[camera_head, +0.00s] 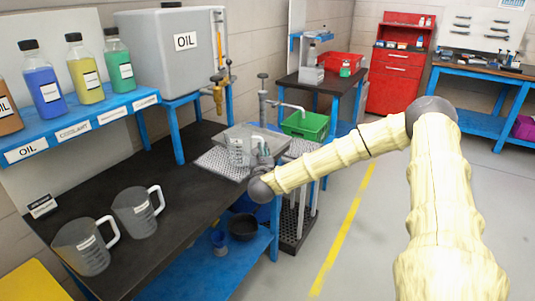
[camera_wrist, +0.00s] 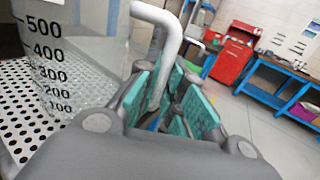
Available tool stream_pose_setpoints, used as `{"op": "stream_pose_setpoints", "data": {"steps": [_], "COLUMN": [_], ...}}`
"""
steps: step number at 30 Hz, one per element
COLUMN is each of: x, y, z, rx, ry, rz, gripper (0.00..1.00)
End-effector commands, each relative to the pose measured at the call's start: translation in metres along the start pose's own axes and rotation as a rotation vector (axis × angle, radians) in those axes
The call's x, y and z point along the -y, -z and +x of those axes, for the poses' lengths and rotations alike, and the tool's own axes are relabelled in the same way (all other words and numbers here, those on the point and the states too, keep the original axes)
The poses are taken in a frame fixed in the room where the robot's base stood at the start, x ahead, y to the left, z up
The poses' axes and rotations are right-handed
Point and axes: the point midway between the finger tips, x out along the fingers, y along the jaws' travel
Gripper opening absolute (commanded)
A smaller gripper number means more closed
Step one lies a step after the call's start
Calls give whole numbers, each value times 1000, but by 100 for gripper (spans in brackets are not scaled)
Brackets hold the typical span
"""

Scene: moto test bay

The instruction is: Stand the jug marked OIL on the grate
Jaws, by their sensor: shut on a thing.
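A clear measuring jug (camera_head: 236,151) stands upright at the perforated grate (camera_head: 212,163), at the far end of the dark bench. In the wrist view the jug (camera_wrist: 85,62) shows graduations from 100 to 500, and the grate (camera_wrist: 22,112) lies beside and beneath it. My gripper (camera_head: 258,150) is at the jug's right side. Its teal pads (camera_wrist: 170,92) are shut on the pale handle (camera_wrist: 172,50). I cannot tell whether the jug's base touches the grate. No OIL label shows on this jug. Its far side is hidden.
Two labelled jugs (camera_head: 138,210) (camera_head: 84,246) stand on the near bench (camera_head: 185,190); their labels are too small to read. Several coloured bottles (camera_head: 84,70) fill the blue shelf. A large OIL tank (camera_head: 165,60) stands behind. A tap (camera_head: 290,106) and green bin (camera_head: 305,125) are beyond the grate.

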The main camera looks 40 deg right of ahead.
Motion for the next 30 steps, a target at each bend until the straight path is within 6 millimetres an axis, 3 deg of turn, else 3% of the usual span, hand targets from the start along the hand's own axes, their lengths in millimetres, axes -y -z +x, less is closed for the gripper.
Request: {"op": "stream_pose_setpoints", "data": {"steps": [30], "x": [-63], "y": [13], "z": [39], "rx": [1], "ry": [1], "rz": [0], "gripper": [0]}}
